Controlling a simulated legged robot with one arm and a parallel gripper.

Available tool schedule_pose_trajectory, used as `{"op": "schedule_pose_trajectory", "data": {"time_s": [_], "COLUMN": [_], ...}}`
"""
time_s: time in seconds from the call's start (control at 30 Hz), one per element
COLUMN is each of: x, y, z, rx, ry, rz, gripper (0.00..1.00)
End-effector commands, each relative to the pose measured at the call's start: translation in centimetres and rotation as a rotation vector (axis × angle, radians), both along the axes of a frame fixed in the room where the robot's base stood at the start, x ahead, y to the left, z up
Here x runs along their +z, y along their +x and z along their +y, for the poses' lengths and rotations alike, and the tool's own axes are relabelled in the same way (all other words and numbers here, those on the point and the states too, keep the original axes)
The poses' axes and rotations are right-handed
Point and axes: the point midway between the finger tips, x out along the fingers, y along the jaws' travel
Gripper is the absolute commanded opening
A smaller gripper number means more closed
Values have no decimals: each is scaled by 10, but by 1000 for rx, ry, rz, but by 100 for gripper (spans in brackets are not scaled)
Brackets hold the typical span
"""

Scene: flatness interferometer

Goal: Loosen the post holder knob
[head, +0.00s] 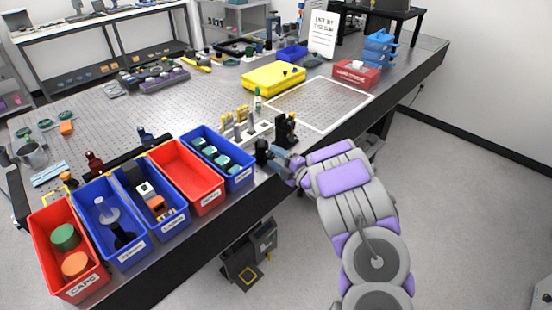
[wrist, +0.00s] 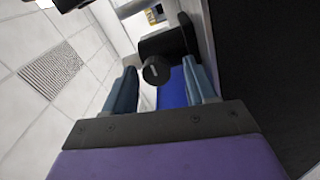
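In the wrist view, a black round knob (wrist: 156,70) shows between the two blue-grey fingers of my gripper (wrist: 161,82), with space on both sides. Behind it is a dark block (wrist: 168,42), which looks like the post holder body. In the head view, my gripper (head: 284,157) is at the table's front edge, close beside a black post holder part (head: 262,150). Another upright black mount (head: 285,130) stands just behind. The fingers look open; contact with the knob cannot be made out. In the head view the knob is not clearly visible.
A row of bins runs left along the front edge; the blue bin (head: 241,178) with green-topped parts is nearest. Several posts (head: 240,125) stand behind my gripper. A white-outlined area (head: 325,102) of the optical table (head: 200,105) is bare. A yellow case (head: 272,77) lies farther back.

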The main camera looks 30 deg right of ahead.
Motion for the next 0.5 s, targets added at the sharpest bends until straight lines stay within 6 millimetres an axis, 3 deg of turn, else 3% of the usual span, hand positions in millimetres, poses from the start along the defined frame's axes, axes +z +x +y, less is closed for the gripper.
{"op": "schedule_pose_trajectory", "data": {"time_s": [0.3,0.5], "x": [2,2], "y": [-2,-25], "z": [-1,-11], "rx": [0,-5], "ry": [0,-1], "rz": [-2,0], "gripper": [59,59]}}
